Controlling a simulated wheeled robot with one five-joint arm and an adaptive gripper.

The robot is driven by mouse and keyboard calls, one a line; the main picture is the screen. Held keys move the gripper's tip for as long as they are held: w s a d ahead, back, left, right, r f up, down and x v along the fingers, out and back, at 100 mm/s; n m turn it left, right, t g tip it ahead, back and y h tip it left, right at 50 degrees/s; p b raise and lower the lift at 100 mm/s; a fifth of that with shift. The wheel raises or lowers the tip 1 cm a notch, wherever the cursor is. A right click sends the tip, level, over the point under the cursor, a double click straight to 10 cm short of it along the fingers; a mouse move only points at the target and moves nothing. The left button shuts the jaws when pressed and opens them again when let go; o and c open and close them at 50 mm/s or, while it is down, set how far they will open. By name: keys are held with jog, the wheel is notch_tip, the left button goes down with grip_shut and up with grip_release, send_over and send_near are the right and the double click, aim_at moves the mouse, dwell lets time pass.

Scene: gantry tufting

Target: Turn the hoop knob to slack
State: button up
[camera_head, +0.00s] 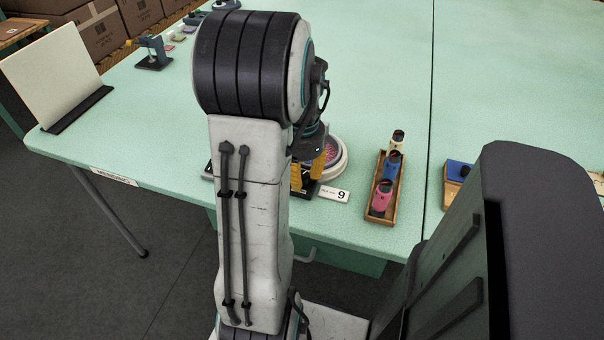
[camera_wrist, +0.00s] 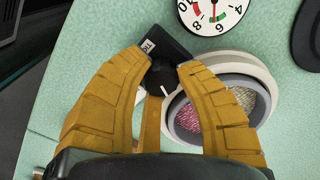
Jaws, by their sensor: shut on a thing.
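The hoop knob (camera_wrist: 162,76) is black with a white pointer line and sits on a black block with a small white label, only partly readable. My gripper (camera_wrist: 163,70) has its yellow fingers closed on either side of the knob. In the head view my gripper (camera_head: 310,176) is low at the table's front, partly hidden behind my arm. The round hoop (camera_wrist: 238,68) has a cream rim with pink and pale tufting inside, beside the right finger. It also shows in the head view (camera_head: 341,163).
A white dial (camera_wrist: 212,14) with a red and green arc stands beyond the hoop. A number 9 card (camera_head: 334,194) lies at the front edge. A wooden tray (camera_head: 371,209) of bottles is to the right. The table (camera_head: 385,80) behind is mostly clear.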

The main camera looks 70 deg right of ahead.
grip_shut()
jog(key=shift+a+f+n, duration=0.1)
jog(key=shift+n, duration=1.5)
jog(key=o, duration=0.9)
grip_release()
jog(key=shift+o, duration=0.5)
jog(key=shift+m, duration=0.3)
